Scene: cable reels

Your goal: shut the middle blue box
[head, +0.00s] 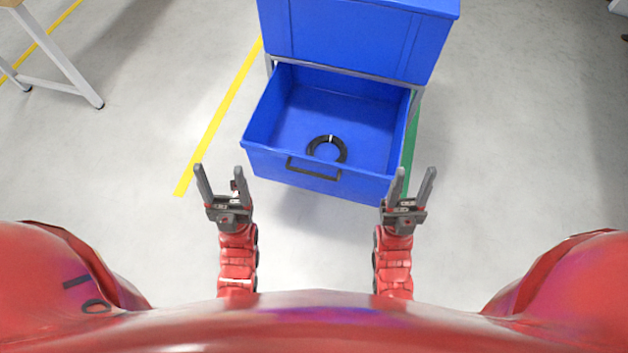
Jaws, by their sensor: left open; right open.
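The blue box (270,158) is pulled out of its rack like a drawer, towards me. A black cable coil (341,146) with a small white band lies inside it near the front wall. A dark handle (314,170) is on the front wall. My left gripper (218,172) is open and empty, just off the box's front left corner. My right gripper (412,177) is open and empty, by the front right corner. I cannot tell whether its finger touches the box.
Another blue box (360,38) sits above in the metal rack (345,71). A yellow floor line (222,112) runs on the left, a green strip (410,135) on the right. A table (62,62) stands far left. The grey floor around is clear.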

